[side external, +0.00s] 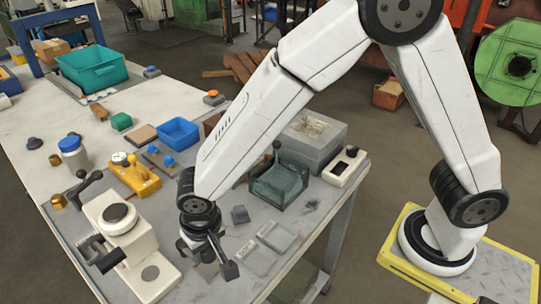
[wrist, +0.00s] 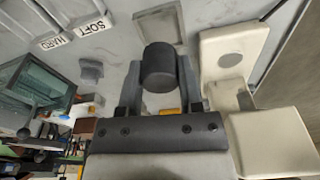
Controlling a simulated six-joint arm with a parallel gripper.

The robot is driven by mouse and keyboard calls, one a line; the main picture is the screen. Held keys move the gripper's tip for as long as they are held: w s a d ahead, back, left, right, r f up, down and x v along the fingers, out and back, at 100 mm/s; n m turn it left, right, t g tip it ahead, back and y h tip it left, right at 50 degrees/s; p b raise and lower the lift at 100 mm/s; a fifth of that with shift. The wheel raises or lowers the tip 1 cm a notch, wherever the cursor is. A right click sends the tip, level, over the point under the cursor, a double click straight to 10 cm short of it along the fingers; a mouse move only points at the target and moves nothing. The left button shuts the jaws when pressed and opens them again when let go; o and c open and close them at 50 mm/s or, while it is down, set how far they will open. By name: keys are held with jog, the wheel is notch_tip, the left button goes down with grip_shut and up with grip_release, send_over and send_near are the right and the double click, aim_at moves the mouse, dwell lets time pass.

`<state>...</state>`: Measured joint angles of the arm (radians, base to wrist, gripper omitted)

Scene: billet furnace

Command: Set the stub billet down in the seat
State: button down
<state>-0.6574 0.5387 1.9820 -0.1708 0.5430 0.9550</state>
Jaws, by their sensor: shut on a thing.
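The stub billet (wrist: 160,68) is a short dark grey cylinder in the wrist view. My gripper (wrist: 160,80) is shut on it, with one finger on each side. In the side view my gripper (side external: 208,262) hangs over the front of the bench, and the billet is hard to tell from the dark fingers. A shallow grey square recess (wrist: 172,12) with a raised rim shows beyond the billet, which partly covers it. A cream machine (side external: 118,222) stands to the left, with a grey disc (side external: 150,273) on its base. I cannot tell which is the seat.
SOFT (wrist: 90,27) and HARD (wrist: 55,42) plates lie to one side. A small grey block (side external: 240,215) and a dark green glass-sided box (side external: 279,184) stand behind my gripper. A yellow device (side external: 135,178) and a blue bin (side external: 178,133) stand farther back.

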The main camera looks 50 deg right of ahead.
aim_at(206, 259)
jog(key=shift+w+a+f, duration=0.15)
jog(key=shift+w+f, duration=0.05)
jog(key=shift+f, duration=1.6)
jog(key=shift+f, duration=0.15)
jog(key=shift+c, duration=1.3)
grip_release()
jog(key=shift+s+a+r, duration=0.1)
jog(key=shift+s+r, duration=0.15)
jog(key=shift+r, duration=1.8)
jog(key=shift+s+d+r, duration=0.1)
jog(key=shift+s+r, duration=0.1)
jog(key=shift+r, duration=1.8)
jog(key=shift+s+a+r, duration=0.1)
jog(key=shift+s+r, duration=0.15)
jog(key=shift+r, duration=1.8)
